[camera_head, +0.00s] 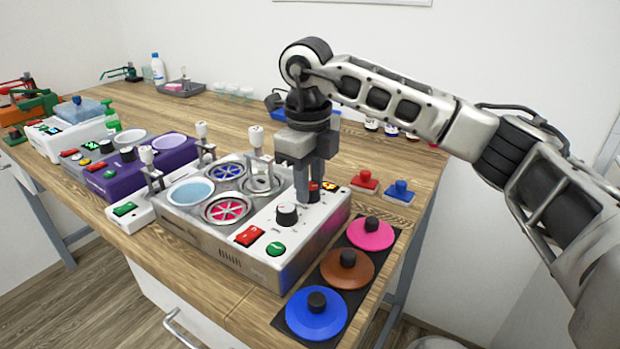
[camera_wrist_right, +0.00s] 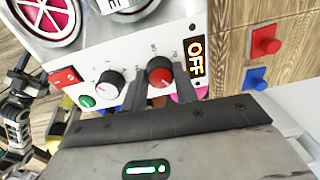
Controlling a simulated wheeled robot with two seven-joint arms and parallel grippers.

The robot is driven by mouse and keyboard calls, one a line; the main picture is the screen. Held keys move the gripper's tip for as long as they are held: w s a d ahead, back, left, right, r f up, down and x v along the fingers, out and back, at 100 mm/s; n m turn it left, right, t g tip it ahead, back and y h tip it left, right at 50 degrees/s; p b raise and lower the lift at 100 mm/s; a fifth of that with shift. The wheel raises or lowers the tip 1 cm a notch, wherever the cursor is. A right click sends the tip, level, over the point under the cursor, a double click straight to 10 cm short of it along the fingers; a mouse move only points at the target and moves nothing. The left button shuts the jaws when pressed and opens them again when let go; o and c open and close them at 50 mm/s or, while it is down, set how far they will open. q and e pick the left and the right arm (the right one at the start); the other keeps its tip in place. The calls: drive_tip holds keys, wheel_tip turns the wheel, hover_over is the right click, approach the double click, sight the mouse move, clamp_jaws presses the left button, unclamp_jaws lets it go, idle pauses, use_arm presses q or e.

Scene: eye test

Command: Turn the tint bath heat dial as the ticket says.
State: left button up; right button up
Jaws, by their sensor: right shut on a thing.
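The tint bath (camera_head: 225,262) is a white and grey unit with round wells, some holding blue and pink inserts. Its sloped panel carries a black-and-white dial (camera_head: 287,213) and a red-topped dial (camera_head: 314,187). In the wrist view the red dial (camera_wrist_right: 160,71) stands beside a lit display (camera_wrist_right: 196,56) that reads OFF; the black dial (camera_wrist_right: 109,83) is to its left. My right gripper (camera_head: 304,196) reaches down from above, shut on the red dial, with a finger (camera_wrist_right: 160,88) on either side. Which dial is heat is unreadable. No ticket is legible.
A red rocker switch (camera_head: 249,236) and a green button (camera_head: 275,248) share the panel. A black tray with pink (camera_head: 370,234), brown (camera_head: 347,267) and blue (camera_head: 316,312) lids lies in front right. Red (camera_head: 364,180) and blue (camera_head: 400,192) knobbed blocks stand behind. A purple unit (camera_head: 150,172) is left.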

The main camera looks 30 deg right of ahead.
drive_tip(key=m, duration=0.5)
drive_tip(key=shift+r+m+p, duration=0.1)
drive_tip(key=shift+m+p, duration=0.2)
idle(0.4)
drive_tip(key=o, duration=1)
drive_tip(key=r, duration=0.5)
drive_tip(key=r+p, duration=0.1)
drive_tip(key=r, duration=0.4)
drive_tip(key=r+p, duration=0.1)
drive_tip(key=r, duration=0.5)
drive_tip(key=shift+a, duration=0.25)
drive_tip(key=shift+f, duration=0.15)
